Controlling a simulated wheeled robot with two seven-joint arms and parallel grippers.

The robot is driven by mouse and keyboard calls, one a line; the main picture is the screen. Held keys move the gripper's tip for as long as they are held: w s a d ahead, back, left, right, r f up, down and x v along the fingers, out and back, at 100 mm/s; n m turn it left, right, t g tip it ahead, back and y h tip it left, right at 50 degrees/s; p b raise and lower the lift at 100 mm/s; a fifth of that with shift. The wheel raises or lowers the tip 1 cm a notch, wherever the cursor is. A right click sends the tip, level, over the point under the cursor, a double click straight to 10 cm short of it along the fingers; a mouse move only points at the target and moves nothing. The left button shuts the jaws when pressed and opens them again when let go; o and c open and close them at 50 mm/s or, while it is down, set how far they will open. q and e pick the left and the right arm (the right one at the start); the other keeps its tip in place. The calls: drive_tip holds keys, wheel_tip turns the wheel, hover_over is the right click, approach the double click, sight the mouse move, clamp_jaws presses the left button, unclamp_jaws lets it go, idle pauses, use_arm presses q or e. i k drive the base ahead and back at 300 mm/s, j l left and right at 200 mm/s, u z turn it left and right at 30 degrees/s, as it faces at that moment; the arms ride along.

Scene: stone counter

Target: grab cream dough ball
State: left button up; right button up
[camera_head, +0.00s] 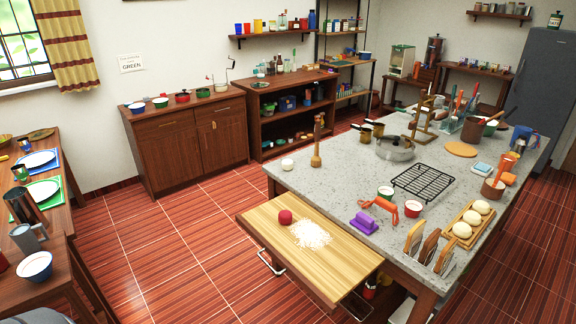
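Three cream-coloured balls, the nearest one (462,230), the middle one (472,217) and the farthest one (482,206), sit in a row in a wooden tray (446,236) at the right of the stone counter (345,178). They look like dough balls. A small whitish round thing (287,164) is at the counter's left end; I cannot tell whether it is dough. A dark red ball (285,217) sits on the wooden board (330,268) beside a patch of white flour (311,234). Neither of my grippers is in view.
Upright wooden slabs in a rack (428,246) stand just in front of the tray. A black wire rack (422,181), an orange tool (380,208), a purple block (364,223) and a red bowl (412,208) lie left of it.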

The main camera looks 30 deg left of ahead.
sight(287, 164)
drive_tip(key=i+j+z, duration=0.15)
drive_tip(key=j, duration=0.4)
drive_tip(key=i+j+z, duration=0.15)
drive_tip(key=j, duration=0.45)
drive_tip(key=j+z, duration=0.15)
drive_tip(key=j, duration=0.45)
drive_tip(key=i+j+z, duration=0.15)
drive_tip(key=j, duration=0.45)
